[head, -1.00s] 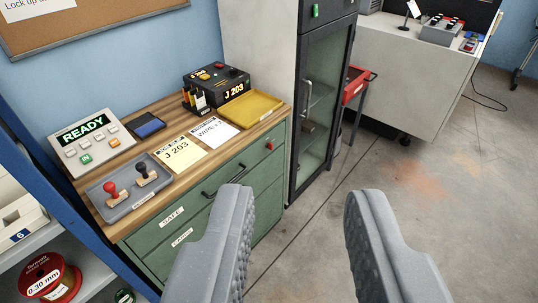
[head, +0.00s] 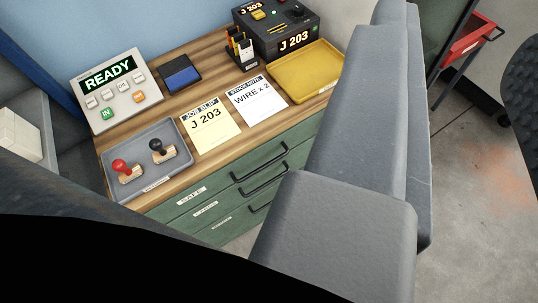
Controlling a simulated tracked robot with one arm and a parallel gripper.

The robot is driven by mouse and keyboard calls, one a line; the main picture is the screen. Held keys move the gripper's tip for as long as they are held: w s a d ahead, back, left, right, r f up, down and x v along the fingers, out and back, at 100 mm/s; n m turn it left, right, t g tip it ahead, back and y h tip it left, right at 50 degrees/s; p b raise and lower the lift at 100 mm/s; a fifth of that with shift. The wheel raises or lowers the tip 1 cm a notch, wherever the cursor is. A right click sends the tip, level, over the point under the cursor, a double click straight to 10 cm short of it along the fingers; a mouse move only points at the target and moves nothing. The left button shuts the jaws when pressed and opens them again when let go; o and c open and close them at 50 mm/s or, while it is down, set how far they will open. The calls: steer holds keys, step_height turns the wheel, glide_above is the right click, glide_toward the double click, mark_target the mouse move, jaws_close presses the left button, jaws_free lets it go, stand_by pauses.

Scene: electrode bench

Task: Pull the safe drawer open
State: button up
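The safe drawer (head: 222,186) is the top drawer in the green cabinet below the wooden worktop. It has a white SAFE label at its left and a dark bar handle (head: 259,163). The drawer looks shut, flush with the front. My gripper (head: 468,60) is open and empty.
Two more drawers with handles sit below. The worktop bears a grey stamp tray (head: 150,133), READY panel (head: 105,73), two paper slips, a yellow tray (head: 322,62) and a black J 203 box (head: 288,22). A red cart (head: 468,42) stands at right. Floor (head: 470,210) is clear there.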

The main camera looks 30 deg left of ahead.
steer(key=shift+a, duration=0.15)
steer(key=w+d+f+n+t+h+b, duration=0.1)
steer(key=w+d+f+n+h+b, duration=0.15)
steer(key=w+f+n, duration=0.7)
steer(key=w+f+n+y, duration=0.3)
steer(key=w+f+n, duration=0.2)
steer(key=w+f, duration=0.85)
steer(key=n+g+y+b, duration=0.3)
steer(key=n+g+y, duration=0.4)
steer(key=n+y, duration=0.6)
glide_toward(264, 166)
steer(key=shift+n+h, duration=0.55)
steer(key=b+x, duration=0.1)
steer(key=x, duration=0.9)
steer(key=shift+a+r, duration=0.1)
steer(key=shift+a, duration=0.15)
